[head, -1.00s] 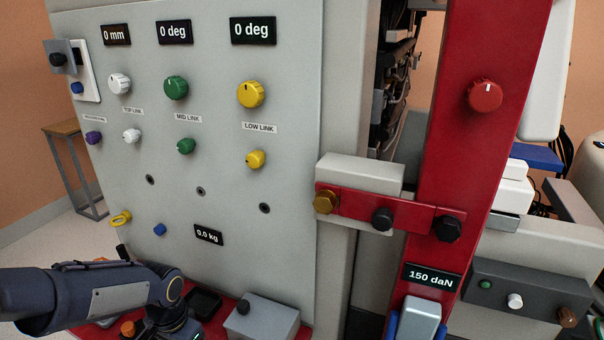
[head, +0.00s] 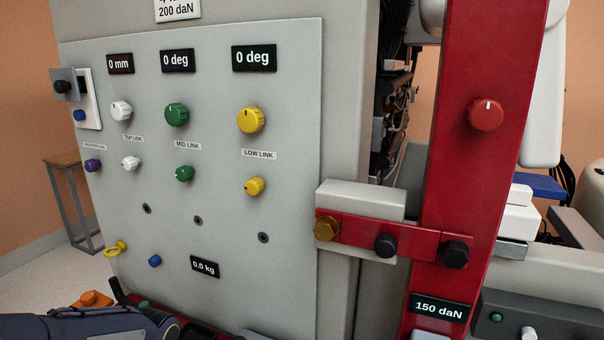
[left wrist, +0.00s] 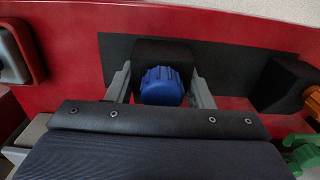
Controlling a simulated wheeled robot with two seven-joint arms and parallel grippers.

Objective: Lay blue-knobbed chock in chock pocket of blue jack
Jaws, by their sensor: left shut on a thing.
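The blue-knobbed chock is a black block (left wrist: 165,53) with a ribbed blue knob (left wrist: 162,86), in the left wrist view. My left gripper (left wrist: 162,90) is shut on it, one grey finger on each side of the knob. The chock is over a black strip (left wrist: 228,62) on a red surface; I cannot tell whether it touches the strip. In the head view my left arm comes in at the bottom left, and its gripper is below the frame. The blue jack and its chock pocket cannot be made out now. My right gripper is not in view.
A black chock with an orange knob (left wrist: 313,97) lies right of the held one, with a green part (left wrist: 304,154) below it. A red post (head: 470,170) with a 150 daN display stands right of the grey control panel (head: 290,130).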

